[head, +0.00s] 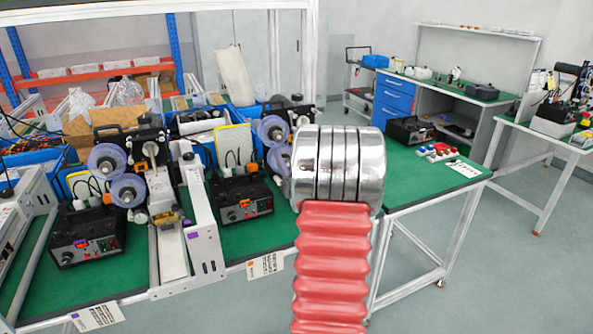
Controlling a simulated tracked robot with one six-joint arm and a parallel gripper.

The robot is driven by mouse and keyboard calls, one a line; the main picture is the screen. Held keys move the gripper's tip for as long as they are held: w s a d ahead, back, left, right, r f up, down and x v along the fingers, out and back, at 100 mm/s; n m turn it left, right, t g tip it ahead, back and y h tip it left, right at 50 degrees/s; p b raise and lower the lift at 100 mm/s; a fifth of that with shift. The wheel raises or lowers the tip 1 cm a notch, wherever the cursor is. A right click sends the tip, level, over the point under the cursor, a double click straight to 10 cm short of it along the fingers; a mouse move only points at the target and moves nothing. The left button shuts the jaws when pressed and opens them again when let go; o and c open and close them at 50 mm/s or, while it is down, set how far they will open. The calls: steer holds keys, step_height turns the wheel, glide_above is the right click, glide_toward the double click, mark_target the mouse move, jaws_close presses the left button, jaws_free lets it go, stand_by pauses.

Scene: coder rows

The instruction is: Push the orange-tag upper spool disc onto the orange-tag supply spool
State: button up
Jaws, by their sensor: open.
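A bench card with an orange tag (265,263) is on the front edge of the green bench, below the right-hand coder. Behind it, a translucent pale violet upper spool disc (271,130) shows just left of my arm. A second similar disc (279,160) sits below it, partly hidden by my arm. I cannot tell whether the upper disc is flush on its supply spool or stands off it. My arm, with silver rings and a red ribbed sleeve, covers the area to the right. My gripper is not in view.
The left coder has two similar discs (108,159), above a card with a purple tag (97,316). Black control boxes (240,198) stand on the green bench top. A metal conveyor (200,215) divides the stations. Grey floor (500,270) is open at right.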

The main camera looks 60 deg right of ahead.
steer(key=v, duration=0.5)
steer(key=shift+s+a+f, duration=0.1)
steer(key=shift+s+a, duration=0.1)
steer(key=shift+s, duration=0.1)
steer(key=shift+f, duration=0.1)
